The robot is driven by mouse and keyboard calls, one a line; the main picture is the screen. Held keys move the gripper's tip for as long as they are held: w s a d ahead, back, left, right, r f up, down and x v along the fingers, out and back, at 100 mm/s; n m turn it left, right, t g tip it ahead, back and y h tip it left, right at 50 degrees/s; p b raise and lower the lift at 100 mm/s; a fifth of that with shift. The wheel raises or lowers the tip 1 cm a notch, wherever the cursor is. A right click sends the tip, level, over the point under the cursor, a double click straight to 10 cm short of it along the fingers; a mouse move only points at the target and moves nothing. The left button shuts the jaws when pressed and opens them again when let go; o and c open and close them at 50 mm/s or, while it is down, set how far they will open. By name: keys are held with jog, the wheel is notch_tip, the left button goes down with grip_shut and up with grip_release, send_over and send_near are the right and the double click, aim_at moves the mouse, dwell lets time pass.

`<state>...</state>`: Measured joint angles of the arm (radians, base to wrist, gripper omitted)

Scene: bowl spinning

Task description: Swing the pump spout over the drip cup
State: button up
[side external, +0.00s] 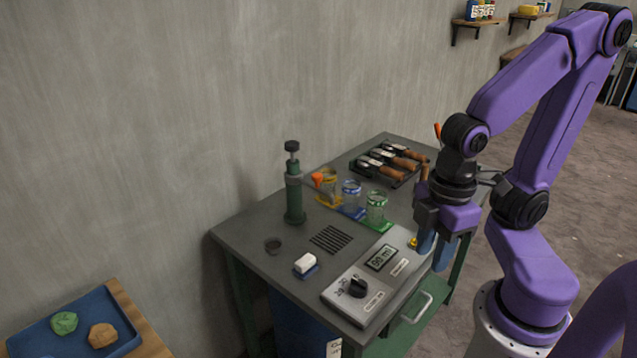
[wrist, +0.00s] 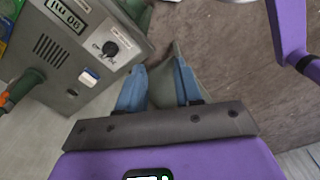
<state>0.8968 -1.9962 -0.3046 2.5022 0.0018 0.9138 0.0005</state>
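The pump (side external: 294,200) is a green column with a black knob, upright at the back left of the grey bench. In the wrist view the pump (wrist: 22,86) shows at the left edge. A small dark round cup (side external: 273,245), which looks like the drip cup, sits in front of the pump, apart from the spout. It also shows in the wrist view (wrist: 72,92). My gripper (side external: 437,253) is beside the bench's right edge, its blue fingers apart and empty (wrist: 157,90).
A control box (side external: 372,275) with a dial, a white block (side external: 305,263), a slotted grate (side external: 331,239) and a tool tray (side external: 390,163) are also on the bench.

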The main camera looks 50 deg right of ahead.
jog(key=shift+w, duration=0.1)
grip_shut()
jog(key=w+d+r+m+g+y, duration=0.1)
jog(key=w+r+m, duration=0.1)
jog(key=w+m, duration=0.85)
jog(key=w+d+r+m+g+y, duration=0.1)
jog(key=w+m+g+y, duration=0.1)
jog(key=w+m, duration=0.8)
jog(key=w+d+m+t+y, duration=0.1)
jog(key=w+d+m, duration=0.3)
jog(key=d, duration=0.5)
jog(key=w+d+f+m+t+y, duration=0.1)
jog(key=w+d+m, duration=0.3)
jog(key=d, duration=0.5)
jog(key=w+d+m+t+y, duration=0.2)
jog(key=w+d+m, duration=0.2)
jog(key=w+d, duration=0.3)
jog(key=shift+d+f+y, duration=0.15)
jog(key=shift+d+y, duration=0.15)
jog(key=shift+d, duration=0.65)
jog(key=shift+w, duration=0.1)
